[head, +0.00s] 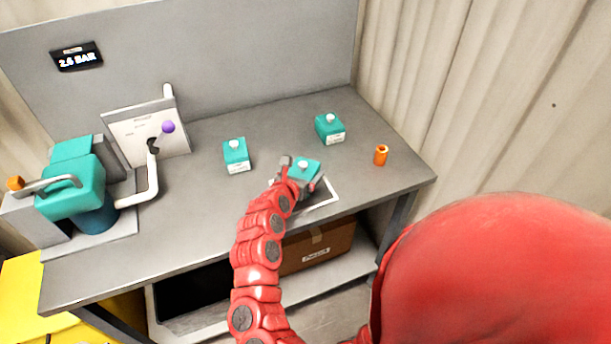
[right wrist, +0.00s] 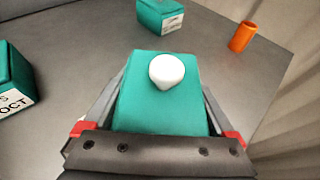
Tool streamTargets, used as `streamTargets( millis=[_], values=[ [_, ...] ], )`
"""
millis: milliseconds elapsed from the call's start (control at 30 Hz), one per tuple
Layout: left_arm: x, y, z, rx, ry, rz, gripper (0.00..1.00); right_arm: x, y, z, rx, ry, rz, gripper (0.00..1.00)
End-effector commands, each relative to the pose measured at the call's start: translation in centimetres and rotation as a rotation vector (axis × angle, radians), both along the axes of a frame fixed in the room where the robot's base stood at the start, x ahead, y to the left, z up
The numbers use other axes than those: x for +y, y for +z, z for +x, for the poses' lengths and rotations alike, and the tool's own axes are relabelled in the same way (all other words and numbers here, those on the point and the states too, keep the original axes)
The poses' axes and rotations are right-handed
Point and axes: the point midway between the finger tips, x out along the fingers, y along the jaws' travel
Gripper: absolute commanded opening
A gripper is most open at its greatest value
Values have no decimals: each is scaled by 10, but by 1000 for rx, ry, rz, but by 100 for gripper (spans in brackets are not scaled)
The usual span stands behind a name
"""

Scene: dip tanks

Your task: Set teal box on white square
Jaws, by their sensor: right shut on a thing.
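A teal box (head: 306,169) with a white knob is between the fingers of my right gripper (head: 303,175), which is shut on it. The same box (right wrist: 160,105) fills the middle of the right wrist view, a finger along each side. The white square (head: 322,207) is an outline on the grey bench near its front edge. The held box and gripper cover its back part. I cannot tell whether the box touches the bench. Two other teal boxes stand behind: one at left (head: 236,157), one at right (head: 329,129). My left gripper is not in view.
An orange cylinder (head: 381,155) stands near the bench's right end. A teal pump-like machine (head: 72,185) with a white pipe is at the left, beside a panel with a purple-knobbed lever (head: 167,127). The bench (head: 190,225) is clear at front left. A cardboard box (head: 318,246) is underneath.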

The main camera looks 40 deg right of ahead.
Motion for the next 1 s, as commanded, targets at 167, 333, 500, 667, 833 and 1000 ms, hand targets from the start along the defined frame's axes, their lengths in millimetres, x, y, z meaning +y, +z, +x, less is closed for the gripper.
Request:
streamTargets(
  millis=[167,333,500,667,833,1000],
  values=[
    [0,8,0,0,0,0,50,-1,-19,-1,2,-1,-1,30],
    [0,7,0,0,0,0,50,0,-22,-1,-1,-2,1,30],
    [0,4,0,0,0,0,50,0,-24,-1,-1,-2,2,30],
    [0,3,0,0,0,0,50,0,-25,-1,0,-1,1,100],
    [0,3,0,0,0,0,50,0,-24,-1,0,-1,1,100],
    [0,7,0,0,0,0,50,3,-21,-2,-1,1,1,100]
  ],
)
